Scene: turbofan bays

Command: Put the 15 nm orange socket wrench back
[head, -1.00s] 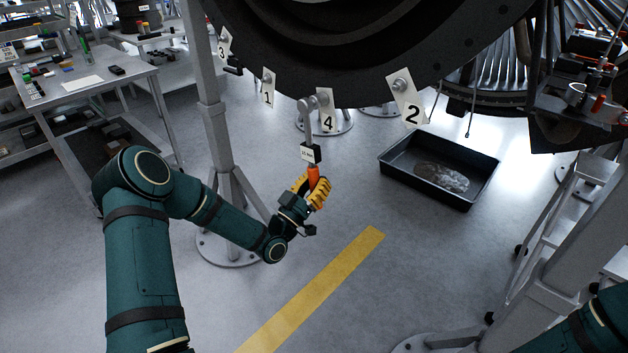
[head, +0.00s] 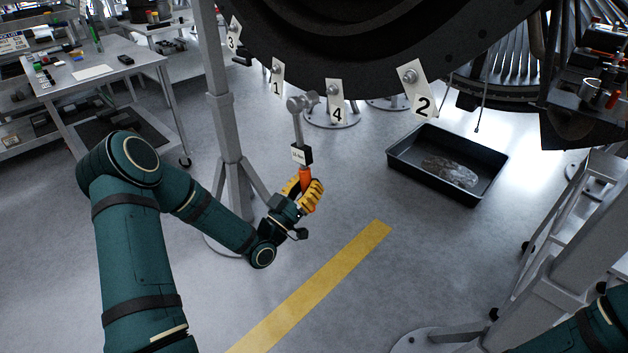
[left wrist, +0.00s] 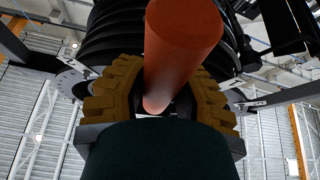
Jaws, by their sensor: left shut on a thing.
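The orange socket wrench (head: 306,178) has an orange handle, a black block with a white label, and a grey shaft and head pointing up. The label is too small to read surely. My left gripper (head: 309,192) is shut on its orange handle and holds it nearly upright, below the engine's rim. The wrench head is near tags 1 and 4, with a small gap to tag 4's bolt. In the left wrist view the orange handle (left wrist: 180,45) stands between the yellow finger pads. My right gripper is out of view; only part of my right arm shows at the lower right.
The dark engine ring (head: 350,60) hangs above, with number tags such as tag 4 (head: 337,107) and tag 2 (head: 420,100). A black tray (head: 480,190) lies on the floor. A workbench (head: 150,62) with small tools stands at the upper left. A grey stand post (head: 221,110) is behind my left arm.

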